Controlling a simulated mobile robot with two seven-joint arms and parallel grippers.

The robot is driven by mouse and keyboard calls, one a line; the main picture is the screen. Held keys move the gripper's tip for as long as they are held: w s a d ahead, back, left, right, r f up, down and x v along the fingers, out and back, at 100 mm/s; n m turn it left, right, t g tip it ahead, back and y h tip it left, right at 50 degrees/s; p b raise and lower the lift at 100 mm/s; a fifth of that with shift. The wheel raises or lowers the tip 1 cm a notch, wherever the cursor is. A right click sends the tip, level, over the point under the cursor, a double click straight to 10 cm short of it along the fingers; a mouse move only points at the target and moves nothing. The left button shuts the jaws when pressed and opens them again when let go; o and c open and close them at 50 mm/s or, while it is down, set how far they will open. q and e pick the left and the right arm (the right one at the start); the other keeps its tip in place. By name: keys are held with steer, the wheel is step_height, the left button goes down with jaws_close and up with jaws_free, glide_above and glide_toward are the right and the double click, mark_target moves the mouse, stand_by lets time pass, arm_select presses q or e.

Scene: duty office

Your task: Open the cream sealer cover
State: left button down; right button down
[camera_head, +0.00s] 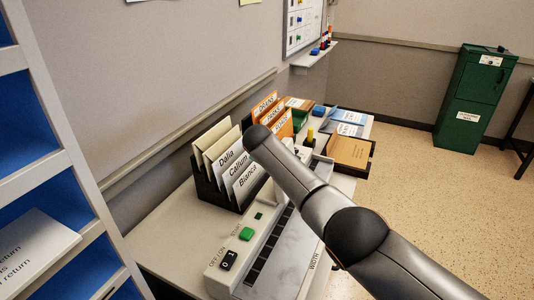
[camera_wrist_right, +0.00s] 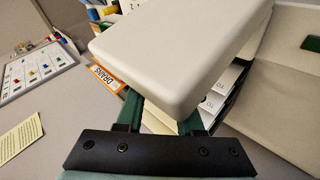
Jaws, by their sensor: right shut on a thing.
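The cream sealer (camera_head: 221,277) stands on the table, with an OFF/ON switch (camera_head: 228,259), a green button (camera_head: 246,234), a dark slotted strip and a pale flat bed. My right arm reaches over its far end and hides part of it; the gripper itself is hidden there in the head view. In the right wrist view, the green fingers of my right gripper (camera_wrist_right: 168,112) are shut on a thick, smooth cream piece with rounded corners, which looks like the cream sealer cover (camera_wrist_right: 160,50). How far it is raised cannot be told. My left gripper is out of view.
A black rack of named envelopes (camera_head: 215,190) stands close behind the sealer. Orange folders (camera_head: 268,103) and an open brown box (camera_head: 350,152) are beyond. A blue-backed shelf (camera_head: 60,200) is at left; a green cabinet (camera_head: 475,95) stands far right. The floor at right is clear.

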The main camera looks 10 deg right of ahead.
steer(key=shift+s+a+f+g, duration=0.1)
steer(key=shift+a+f+g, duration=0.25)
steer(key=shift+f, duration=0.4)
steer(key=c, duration=0.7)
jaws_free()
steer(key=shift+r, duration=0.1)
steer(key=shift+c, duration=0.2)
steer(key=shift+o, duration=0.7)
steer(key=shift+d, duration=0.1)
steer(key=shift+o, duration=0.3)
steer(key=shift+r, duration=0.15)
steer(key=shift+r, duration=0.25)
